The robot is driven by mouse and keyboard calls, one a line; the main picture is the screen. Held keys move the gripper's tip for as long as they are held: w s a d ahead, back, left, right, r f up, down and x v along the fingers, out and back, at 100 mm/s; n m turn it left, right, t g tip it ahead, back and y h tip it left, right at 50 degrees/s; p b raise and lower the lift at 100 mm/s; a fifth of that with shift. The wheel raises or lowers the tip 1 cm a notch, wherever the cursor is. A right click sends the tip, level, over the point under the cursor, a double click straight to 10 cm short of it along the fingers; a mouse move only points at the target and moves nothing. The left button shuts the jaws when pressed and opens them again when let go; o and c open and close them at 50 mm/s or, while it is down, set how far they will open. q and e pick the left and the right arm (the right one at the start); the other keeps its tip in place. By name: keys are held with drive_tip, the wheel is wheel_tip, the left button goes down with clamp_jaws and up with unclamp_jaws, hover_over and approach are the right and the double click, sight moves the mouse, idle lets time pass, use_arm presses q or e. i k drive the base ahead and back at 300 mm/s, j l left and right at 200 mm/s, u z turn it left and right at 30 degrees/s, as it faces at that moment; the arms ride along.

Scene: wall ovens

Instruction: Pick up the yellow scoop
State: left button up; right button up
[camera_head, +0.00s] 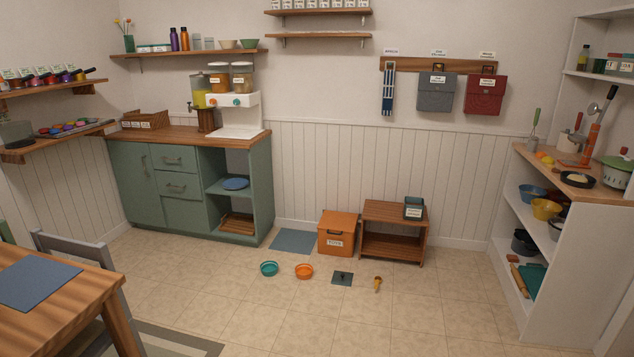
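The yellow scoop (377,284) lies on the tiled floor, right of a small dark mat-like square (342,278) and in front of the low wooden bench. It appears small, with its narrow end toward me. Nothing touches it that I can see. Neither of my grippers shows in the head view.
A teal bowl (269,269) and an orange bowl (304,271) are on the floor left of the scoop. Behind stand an orange bin (337,233) and a wooden bench (394,212). A white shelf unit (572,289) is at right, a table (92,290) at left. The floor in front is clear.

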sight(377, 283)
drive_tip(key=i, duration=2.25)
